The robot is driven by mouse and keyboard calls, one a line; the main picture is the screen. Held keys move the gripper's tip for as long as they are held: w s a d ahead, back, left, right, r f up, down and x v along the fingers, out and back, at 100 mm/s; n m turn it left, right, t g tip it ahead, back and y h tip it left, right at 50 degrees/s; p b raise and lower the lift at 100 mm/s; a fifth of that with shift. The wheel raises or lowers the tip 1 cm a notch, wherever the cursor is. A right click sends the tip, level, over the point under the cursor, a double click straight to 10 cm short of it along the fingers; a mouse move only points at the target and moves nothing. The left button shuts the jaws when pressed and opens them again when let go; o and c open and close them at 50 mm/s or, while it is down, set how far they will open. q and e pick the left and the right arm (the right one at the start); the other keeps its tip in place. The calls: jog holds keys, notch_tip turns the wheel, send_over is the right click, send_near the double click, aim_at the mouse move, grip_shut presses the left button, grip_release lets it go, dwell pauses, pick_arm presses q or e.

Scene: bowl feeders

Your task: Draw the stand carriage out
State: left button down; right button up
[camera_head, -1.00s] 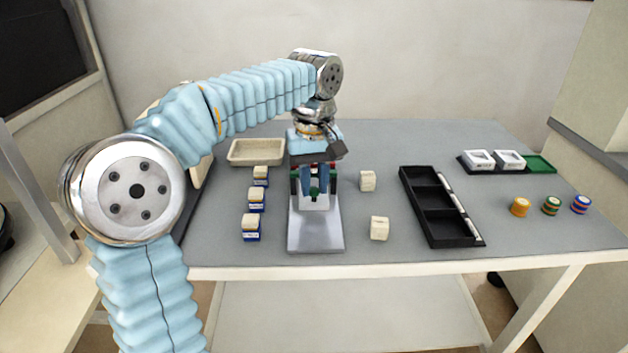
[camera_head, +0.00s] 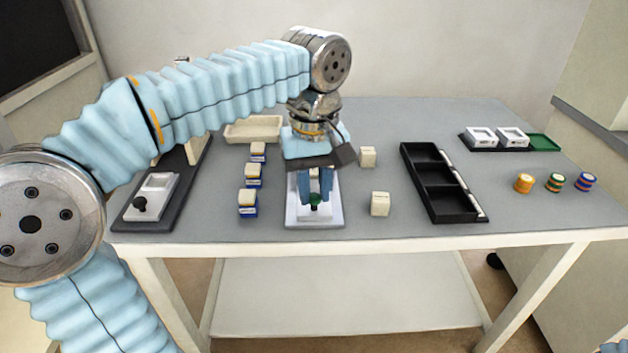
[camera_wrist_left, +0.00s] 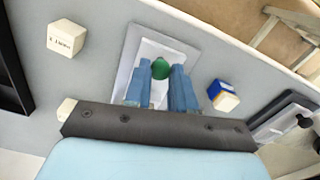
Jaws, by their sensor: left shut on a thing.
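The stand is a grey plate (camera_head: 339,214) lying near the table's front edge. Its white carriage (camera_head: 303,215) sits at the plate's near end and carries a green knob (camera_head: 314,208). The carriage (camera_wrist_left: 150,50) and knob (camera_wrist_left: 161,69) also show in the left wrist view. My left gripper (camera_head: 315,198) points down over the carriage, its blue fingers shut on the green knob. The gripper body and fingers hide the far part of the stand. My right gripper is not in view.
Blue-based blocks (camera_head: 248,205) stand left of the stand, and cream cubes (camera_head: 380,204) stand right of it. Further right is a black compartment tray (camera_head: 452,207). A dark-based fixture with a black knob (camera_head: 140,205) is at left, a beige tray (camera_head: 253,130) behind.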

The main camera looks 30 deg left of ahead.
pick_arm(q)
jog(key=shift+s+d, duration=0.15)
jog(key=c, duration=0.9)
grip_release()
notch_tip(320, 180, up, 14)
jog(key=p, duration=0.3)
jog(key=shift+f, duration=0.1)
